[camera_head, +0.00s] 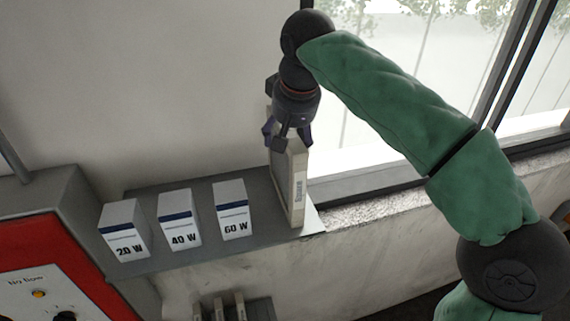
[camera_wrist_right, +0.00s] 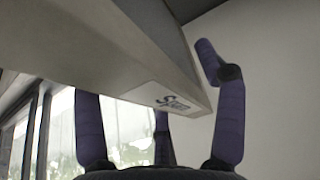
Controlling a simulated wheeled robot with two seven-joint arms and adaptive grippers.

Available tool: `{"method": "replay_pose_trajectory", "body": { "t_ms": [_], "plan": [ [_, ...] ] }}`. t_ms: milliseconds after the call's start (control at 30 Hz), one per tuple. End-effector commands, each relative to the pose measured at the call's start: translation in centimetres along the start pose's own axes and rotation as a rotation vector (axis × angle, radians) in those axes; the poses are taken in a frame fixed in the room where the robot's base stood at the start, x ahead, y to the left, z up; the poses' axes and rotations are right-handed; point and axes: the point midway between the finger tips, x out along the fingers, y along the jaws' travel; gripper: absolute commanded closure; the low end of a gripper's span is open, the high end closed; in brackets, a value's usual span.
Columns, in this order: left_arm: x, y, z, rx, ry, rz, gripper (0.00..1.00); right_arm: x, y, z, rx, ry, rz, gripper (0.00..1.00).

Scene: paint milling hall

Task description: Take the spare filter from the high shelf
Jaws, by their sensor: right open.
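The spare filter (camera_head: 297,190) is a pale, flat, upright panel with a label on its narrow edge. It stands at the right end of the grey high shelf (camera_head: 262,245). My right gripper (camera_head: 284,140) is at the filter's top, pointing down, with its fingers around the upper edge. In the right wrist view the filter (camera_wrist_right: 120,50) fills the upper left, and its printed label shows. The open purple fingers of the right gripper (camera_wrist_right: 165,110) stand on either side of it there. I cannot tell whether they touch it. My left gripper is not in view.
Three white boxes stand on the shelf to the left: 20 W (camera_head: 124,232), 40 W (camera_head: 179,220) and 60 W (camera_head: 232,211). A red and grey control cabinet (camera_head: 45,245) is at the lower left. A window (camera_head: 390,90) and its sill are on the right.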

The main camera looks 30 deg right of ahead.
Motion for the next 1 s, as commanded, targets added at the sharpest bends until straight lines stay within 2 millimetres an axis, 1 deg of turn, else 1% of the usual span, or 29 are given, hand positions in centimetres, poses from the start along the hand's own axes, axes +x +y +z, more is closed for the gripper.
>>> {"method": "replay_pose_trajectory", "body": {
  "t_ms": [700, 733, 767, 800, 867, 900, 967, 1000],
  "plan": [
    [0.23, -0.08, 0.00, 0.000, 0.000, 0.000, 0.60, 0.46, -0.01, 0.20, 0.000, -0.001, 0.000, 0.29],
    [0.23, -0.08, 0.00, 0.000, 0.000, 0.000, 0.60, 0.46, -0.01, 0.20, 0.000, -0.001, 0.000, 0.34],
    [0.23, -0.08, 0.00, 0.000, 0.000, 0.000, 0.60, 0.46, -0.01, 0.20, 0.000, -0.001, 0.000, 0.43],
    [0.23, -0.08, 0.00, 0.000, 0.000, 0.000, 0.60, 0.46, -0.01, 0.20, 0.000, -0.001, 0.000, 0.54],
    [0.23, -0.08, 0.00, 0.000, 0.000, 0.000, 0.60, 0.46, -0.01, 0.20, 0.000, -0.001, 0.000, 0.71],
    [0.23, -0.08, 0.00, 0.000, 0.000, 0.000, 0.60, 0.46, -0.02, 0.20, 0.000, -0.001, 0.000, 0.82],
    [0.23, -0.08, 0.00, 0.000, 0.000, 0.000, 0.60, 0.46, -0.02, 0.20, 0.000, -0.001, 0.000, 0.99],
    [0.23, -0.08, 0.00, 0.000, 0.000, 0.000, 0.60, 0.47, -0.02, 0.20, 0.000, -0.001, 0.000, 1.00]
  ]
}}
